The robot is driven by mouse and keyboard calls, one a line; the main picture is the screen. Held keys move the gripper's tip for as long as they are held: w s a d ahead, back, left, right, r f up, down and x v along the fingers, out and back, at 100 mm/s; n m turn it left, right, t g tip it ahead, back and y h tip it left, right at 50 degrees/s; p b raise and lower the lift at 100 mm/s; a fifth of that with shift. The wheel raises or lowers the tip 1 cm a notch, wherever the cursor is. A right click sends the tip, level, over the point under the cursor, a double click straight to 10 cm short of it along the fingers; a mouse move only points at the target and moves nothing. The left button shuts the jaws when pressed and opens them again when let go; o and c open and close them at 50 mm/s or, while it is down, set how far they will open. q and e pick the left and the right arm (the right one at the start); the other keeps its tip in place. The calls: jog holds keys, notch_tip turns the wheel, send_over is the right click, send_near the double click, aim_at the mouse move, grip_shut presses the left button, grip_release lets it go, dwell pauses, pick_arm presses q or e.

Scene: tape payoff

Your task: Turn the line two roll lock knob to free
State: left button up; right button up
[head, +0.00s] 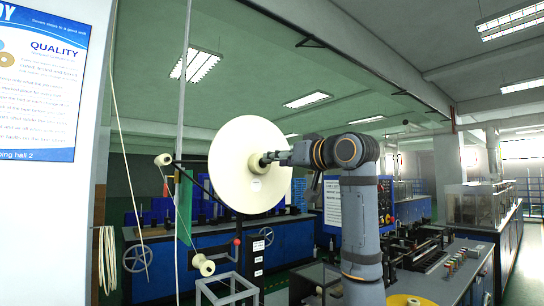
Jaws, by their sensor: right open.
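A large cream tape roll (235,180) hangs upright on a stand, its flat face toward me. My right gripper (265,159) is at the middle of the roll, with its arm coming in from the right. It is open, and its fingers cover the hub area. I cannot make out the lock knob; the gripper hides the roll's centre, and I cannot tell if the fingers touch anything. My left gripper is not in view.
A dark post with a red ball (237,241) and black-and-white labels (258,246) stands below the roll. Small cream guide rollers (203,265) and a grey frame (226,290) are at lower left. Blue machines (165,262) stand behind. A machine bench (440,262) is at right.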

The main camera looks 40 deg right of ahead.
jog(key=w, duration=0.2)
jog(key=shift+w+d+r+p, duration=0.1)
jog(key=shift+w+d+p, duration=0.05)
jog(key=shift+w+p, duration=0.15)
jog(key=c, duration=0.4)
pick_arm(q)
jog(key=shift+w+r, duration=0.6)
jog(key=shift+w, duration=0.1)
pick_arm(e)
grip_shut()
